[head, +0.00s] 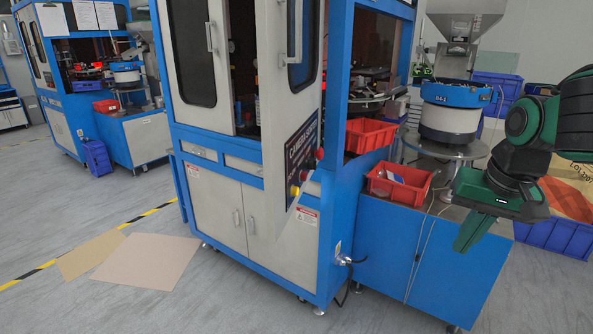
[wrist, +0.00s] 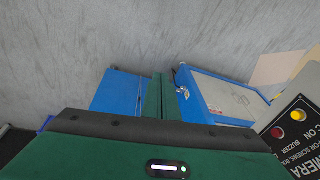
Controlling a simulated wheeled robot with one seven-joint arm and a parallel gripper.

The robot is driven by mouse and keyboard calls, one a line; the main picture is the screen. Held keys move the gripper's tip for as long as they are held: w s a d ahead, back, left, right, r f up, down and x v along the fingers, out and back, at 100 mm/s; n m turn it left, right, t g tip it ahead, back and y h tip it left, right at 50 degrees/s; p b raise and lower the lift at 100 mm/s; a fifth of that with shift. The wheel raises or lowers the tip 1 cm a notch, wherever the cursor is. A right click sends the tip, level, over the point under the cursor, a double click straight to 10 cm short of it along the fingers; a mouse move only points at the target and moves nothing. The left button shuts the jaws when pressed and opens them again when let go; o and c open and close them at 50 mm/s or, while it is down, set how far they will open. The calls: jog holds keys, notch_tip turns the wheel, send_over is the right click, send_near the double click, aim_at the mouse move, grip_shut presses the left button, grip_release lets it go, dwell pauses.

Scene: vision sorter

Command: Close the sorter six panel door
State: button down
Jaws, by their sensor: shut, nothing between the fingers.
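The sorter is a tall blue-framed cabinet with pale doors in the middle of the head view. Its left upper door (head: 198,95) has a dark window and a handle. The right upper door (head: 280,85) stands out from the frame, and the interior shows in a gap beside it. Its lower part bears a black labelled panel with red and yellow buttons, also seen at right in the wrist view (wrist: 296,140). My gripper (head: 470,240) is shut and empty, pointing down to the right of the sorter, apart from the door. Its fingers show in the wrist view (wrist: 160,92).
A blue side cabinet (head: 385,245) with a red bin (head: 400,183) stands between sorter and gripper. A round feeder bowl (head: 452,110) is behind. Cardboard sheets (head: 145,262) lie on the left floor. Floor before the sorter is clear.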

jog(key=w+a+r+n+t+y, duration=0.1)
jog(key=w+a+r, duration=0.35)
jog(key=a, duration=0.35)
jog(key=w+a+r+n+t+y, duration=0.1)
jog(key=w+a+r+y, duration=0.1)
jog(key=w+a+r, duration=0.45)
jog(key=w+a+r+t+y, duration=0.1)
jog(key=a+r, duration=0.3)
jog(key=a, duration=0.5)
send_near(289, 180)
notch_tip(289, 180, down, 4)
jog(key=d, duration=0.2)
jog(key=shift+w+a+r, duration=0.1)
jog(key=shift+w+a, duration=0.4)
jog(key=shift+a, duration=0.35)
jog(key=shift+w+a, duration=0.55)
jog(key=shift+a, duration=0.35)
jog(key=shift+w, duration=0.1)
